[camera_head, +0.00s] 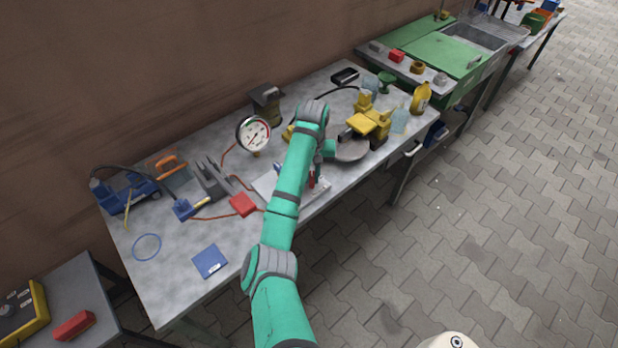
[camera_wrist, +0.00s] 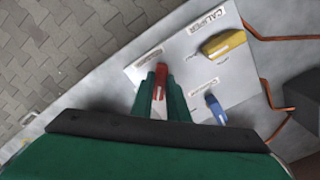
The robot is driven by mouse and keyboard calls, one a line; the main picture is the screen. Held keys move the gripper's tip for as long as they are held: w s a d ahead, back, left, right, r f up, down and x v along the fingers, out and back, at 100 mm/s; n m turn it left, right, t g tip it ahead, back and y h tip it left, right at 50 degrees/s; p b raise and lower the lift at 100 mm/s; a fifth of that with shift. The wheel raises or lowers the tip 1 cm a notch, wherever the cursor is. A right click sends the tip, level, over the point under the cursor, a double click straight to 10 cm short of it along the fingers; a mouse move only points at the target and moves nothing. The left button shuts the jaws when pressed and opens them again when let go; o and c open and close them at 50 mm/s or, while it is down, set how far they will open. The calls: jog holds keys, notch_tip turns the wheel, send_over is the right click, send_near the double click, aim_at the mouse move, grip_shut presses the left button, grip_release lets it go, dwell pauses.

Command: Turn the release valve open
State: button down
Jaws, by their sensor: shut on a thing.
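A pale valve panel (camera_wrist: 185,60) lies on the workbench, with a red handle (camera_wrist: 161,71), a yellow handle (camera_wrist: 222,42) and a blue handle (camera_wrist: 215,108). The label by the yellow handle reads "CALIPER"; the labels by the red and blue ones are too blurred to read. My gripper (camera_wrist: 160,88) is shut on the red handle, one green finger on each side of it. In the head view the panel (camera_head: 268,187) is partly hidden by my arm, and my gripper (camera_head: 315,180) is at its right end.
A pressure gauge (camera_head: 253,134) stands behind the panel. The bench's front left is mostly clear.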

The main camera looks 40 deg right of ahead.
jog(key=n, duration=0.4)
jog(key=shift+s+d, duration=0.1)
jog(key=shift+d, duration=0.2)
jog(key=shift+n, duration=2.1)
jog(key=shift+a, duration=0.1)
jog(key=c, duration=1.7)
grip_release()
jog(key=shift+a, duration=0.1)
